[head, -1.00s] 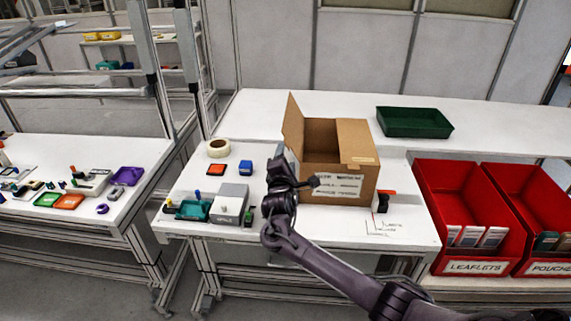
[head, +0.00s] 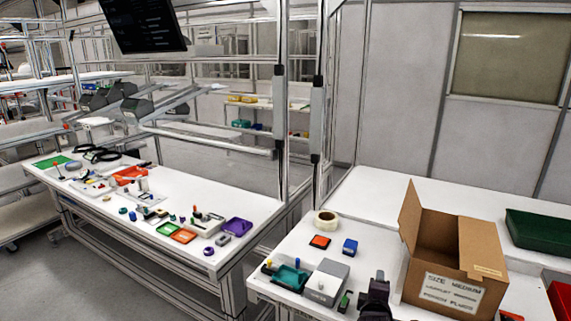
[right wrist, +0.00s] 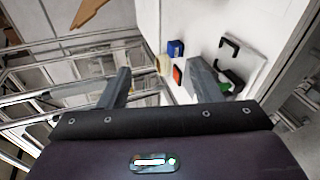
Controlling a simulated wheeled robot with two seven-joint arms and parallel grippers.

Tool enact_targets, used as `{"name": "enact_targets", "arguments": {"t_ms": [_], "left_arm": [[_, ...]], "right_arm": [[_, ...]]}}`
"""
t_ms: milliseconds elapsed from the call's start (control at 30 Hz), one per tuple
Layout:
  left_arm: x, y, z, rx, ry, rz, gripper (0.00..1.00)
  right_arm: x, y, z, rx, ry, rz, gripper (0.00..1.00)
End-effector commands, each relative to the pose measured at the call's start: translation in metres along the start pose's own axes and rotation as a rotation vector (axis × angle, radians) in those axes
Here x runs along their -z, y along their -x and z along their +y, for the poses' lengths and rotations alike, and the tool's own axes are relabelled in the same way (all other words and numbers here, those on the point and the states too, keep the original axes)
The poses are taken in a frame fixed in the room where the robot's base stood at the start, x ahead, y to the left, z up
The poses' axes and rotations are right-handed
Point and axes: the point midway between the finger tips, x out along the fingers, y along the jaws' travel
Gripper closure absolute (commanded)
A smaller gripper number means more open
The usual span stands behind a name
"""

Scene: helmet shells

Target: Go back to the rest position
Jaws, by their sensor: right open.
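My right gripper (right wrist: 163,88) shows in the right wrist view with its two fingers wide apart and nothing between them that it holds. In the head view only a dark part of my right arm shows at the bottom edge, in front of the open cardboard box (head: 437,286). My left gripper is in neither current view.
The box stands on a white table with a tape roll (head: 325,219), an orange pad (head: 319,241), a blue block (head: 350,247), a teal tray (head: 290,278) and a grey device (head: 326,282). A green bin (head: 540,232) is at right. Another cluttered table (head: 265,211) stands left.

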Motion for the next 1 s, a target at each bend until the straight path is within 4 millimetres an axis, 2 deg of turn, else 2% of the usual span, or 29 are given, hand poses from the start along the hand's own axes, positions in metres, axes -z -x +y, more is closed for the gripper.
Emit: {"name": "enact_targets", "arguments": {"t_ms": [33,100,200,300,400,600,800,933,1000], "left_arm": [[0.000,0.000,0.000,0.000,0.000,0.000,0.64],[0.000,0.000,0.000,0.000,0.000,0.001,0.64],[0.001,0.000,0.000,0.000,0.000,0.001,0.64],[0.000,0.000,0.000,0.000,0.000,0.001,0.64],[0.000,0.000,0.000,0.000,0.000,0.000,0.64],[0.000,0.000,0.000,0.000,0.000,-0.001,0.64],[0.000,0.000,0.000,0.000,0.001,-0.001,0.64],[0.000,0.000,0.000,0.000,0.001,-0.001,0.64],[0.000,-0.001,0.000,0.000,0.000,0.000,0.64]], "right_arm": [[0.010,0.025,-0.033,0.118,-0.124,0.051,0.42],[0.018,0.063,-0.067,0.289,-0.314,0.094,0.42],[0.018,0.119,-0.102,0.509,-0.539,0.089,0.42],[0.009,0.164,-0.119,0.660,-0.690,0.039,0.42],[-0.002,0.199,-0.128,0.762,-0.788,-0.022,0.42],[-0.028,0.253,-0.136,0.886,-0.916,-0.156,0.42],[-0.051,0.293,-0.137,0.951,-0.994,-0.284,0.42],[-0.066,0.315,-0.136,0.974,-1.030,-0.364,0.42],[-0.062,0.305,-0.150,0.977,-1.026,-0.365,0.42]]}}
